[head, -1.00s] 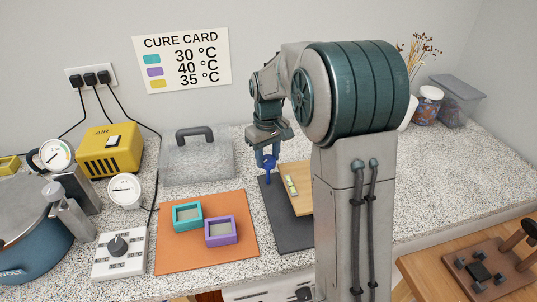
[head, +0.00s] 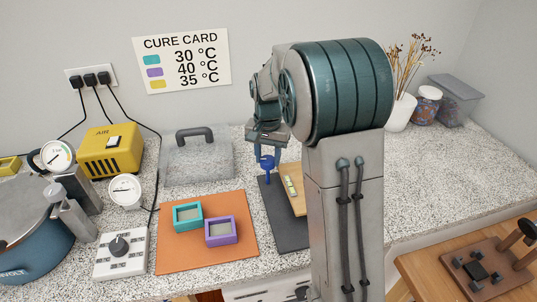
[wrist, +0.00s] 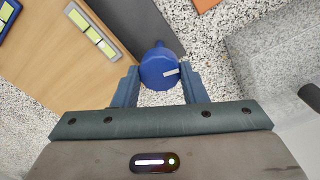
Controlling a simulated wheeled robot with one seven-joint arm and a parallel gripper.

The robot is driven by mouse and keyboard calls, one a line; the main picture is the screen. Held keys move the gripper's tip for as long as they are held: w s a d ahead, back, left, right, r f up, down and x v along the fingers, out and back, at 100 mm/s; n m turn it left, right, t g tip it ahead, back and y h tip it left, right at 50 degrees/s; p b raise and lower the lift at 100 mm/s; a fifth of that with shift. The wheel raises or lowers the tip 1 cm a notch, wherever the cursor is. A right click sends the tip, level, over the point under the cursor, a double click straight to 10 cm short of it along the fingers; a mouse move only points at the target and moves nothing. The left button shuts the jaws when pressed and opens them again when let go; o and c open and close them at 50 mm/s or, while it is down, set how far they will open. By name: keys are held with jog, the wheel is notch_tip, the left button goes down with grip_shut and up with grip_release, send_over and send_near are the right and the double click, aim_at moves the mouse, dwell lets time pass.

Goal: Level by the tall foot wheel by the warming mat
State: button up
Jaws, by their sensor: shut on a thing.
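The blue foot wheel (head: 267,162) stands at the far end of a dark slab (head: 287,235), right of the orange warming mat (head: 180,257). My gripper (head: 265,149) points down over it. In the wrist view the round wheel (wrist: 157,70), with a white mark pointing right, sits between the fingertips of my gripper (wrist: 160,88), which is shut on it. A wooden board (head: 299,203) lies on the slab, partly hidden by my arm. A pale green level vial (head: 290,185) is on it and shows in the wrist view (wrist: 92,36).
A teal frame (head: 188,226) and a purple frame (head: 221,241) lie on the mat. A clear cover (head: 197,165) stands behind the mat, left of my gripper. A white dial box (head: 120,256) and a gauge (head: 125,190) are further left.

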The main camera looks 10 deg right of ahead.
jog(key=shift+r+m, duration=0.1)
jog(key=shift+m, duration=1)
jog(key=o, duration=1)
jog(key=shift+c, duration=0.2)
notch_tip(320, 180, up, 14)
